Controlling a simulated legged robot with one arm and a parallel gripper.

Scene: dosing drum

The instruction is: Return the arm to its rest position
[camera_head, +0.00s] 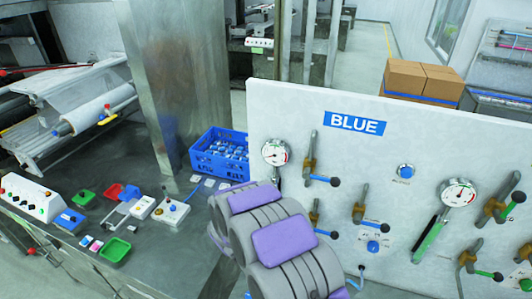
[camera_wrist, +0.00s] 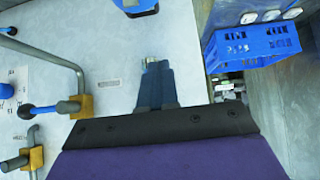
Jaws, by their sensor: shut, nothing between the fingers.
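My arm, grey with purple pads, rises from the bottom middle of the head view in front of the white panel (camera_head: 330,110). My gripper itself is not clearly visible there. In the wrist view my gripper (camera_wrist: 154,66) is shut and empty, its narrow dark fingers together against the backdrop of the white panel (camera_wrist: 110,55). I cannot tell how far the fingertips are from the panel.
The panel carries a BLUE sign (camera_head: 354,124), gauges (camera_head: 275,152) and brass valves with blue or green handles. A blue crate (camera_head: 219,154) stands left of it; the crate also shows in the wrist view (camera_wrist: 253,44). Small trays and control boxes lie on the dark bench (camera_head: 150,240).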

